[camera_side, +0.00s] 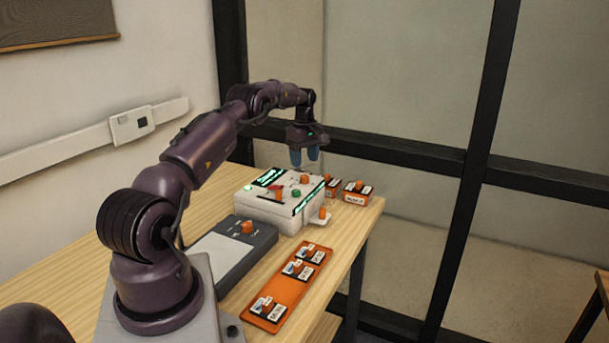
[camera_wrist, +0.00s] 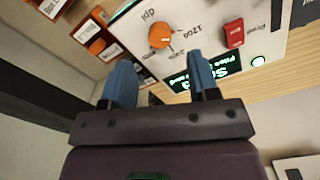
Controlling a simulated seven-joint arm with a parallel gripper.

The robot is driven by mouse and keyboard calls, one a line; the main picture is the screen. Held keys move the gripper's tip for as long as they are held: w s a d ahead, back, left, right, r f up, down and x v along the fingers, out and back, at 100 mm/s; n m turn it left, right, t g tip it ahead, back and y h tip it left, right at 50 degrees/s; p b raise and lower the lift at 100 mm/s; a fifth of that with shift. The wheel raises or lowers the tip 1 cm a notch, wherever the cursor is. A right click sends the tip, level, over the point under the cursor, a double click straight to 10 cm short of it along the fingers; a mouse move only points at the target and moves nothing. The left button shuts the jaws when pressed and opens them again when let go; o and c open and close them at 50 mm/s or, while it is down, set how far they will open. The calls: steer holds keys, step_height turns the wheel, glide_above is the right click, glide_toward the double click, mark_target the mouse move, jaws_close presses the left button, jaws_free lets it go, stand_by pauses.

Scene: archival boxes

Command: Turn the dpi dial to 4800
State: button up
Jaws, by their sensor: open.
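The dpi dial (camera_wrist: 161,35) is an orange round knob on a white panel (camera_wrist: 195,30) in the wrist view. "dpi" is printed beside it, with "1200" and a smaller, hard-to-read mark around it. I cannot make out 4800 or tell which mark the dial points at. In the side view an orange knob (camera_side: 304,179) on top of the white box (camera_side: 262,209) appears to be this dial. My gripper (camera_side: 305,157) is open and empty, with blue fingers above the back of the box. In the wrist view my gripper (camera_wrist: 160,76) has its fingertips apart and the dial beyond them.
A dark grey device (camera_side: 258,245) and an orange tray (camera_side: 290,287) stand in front of the box. Small orange boxes (camera_side: 356,193) stand to its right.

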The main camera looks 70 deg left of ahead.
mark_target(304, 176)
step_height(304, 176, down, 6)
steer(key=shift+r, duration=0.15)
steer(key=c, duration=0.9)
